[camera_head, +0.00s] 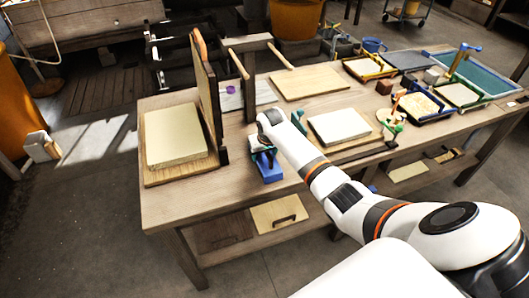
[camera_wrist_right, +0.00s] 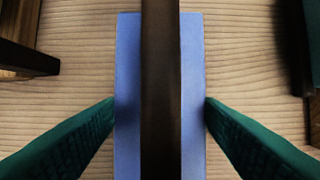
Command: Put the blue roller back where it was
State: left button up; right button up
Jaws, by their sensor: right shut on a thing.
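The blue roller (camera_head: 267,171) is near the front edge of the wooden table, left of the middle. In the right wrist view it is a long blue body (camera_wrist_right: 128,60) with a dark bar (camera_wrist_right: 160,90) running along its middle. My right gripper (camera_head: 265,156) is over it in the head view. In the right wrist view its green fingers (camera_wrist_right: 160,108) press against both long sides of the blue body. I cannot tell whether the roller touches the tabletop or hangs just above it. My left gripper is not in view.
A cream block on a wooden board (camera_head: 150,178) lies to the left, beside an upright wooden panel (camera_head: 207,90) and dark post. A white slab (camera_head: 338,124) and several trays and frames fill the right side. A wooden board (camera_head: 308,83) lies behind. Bare tabletop surrounds the roller.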

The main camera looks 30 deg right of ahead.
jog(key=shift+s+f, duration=0.1)
jog(key=shift+f, duration=0.2)
jog(key=shift+s+a+f, duration=0.1)
jog(key=shift+f, duration=0.05)
jog(key=o, duration=0.6)
jog(key=shift+f, duration=0.15)
jog(key=o, duration=0.3)
jog(key=shift+f, duration=0.1)
jog(key=shift+w+r, duration=0.2)
jog(key=shift+r, duration=0.4)
jog(key=v, duration=1.2)
jog(key=shift+s+r, duration=0.1)
jog(key=shift+r, duration=0.05)
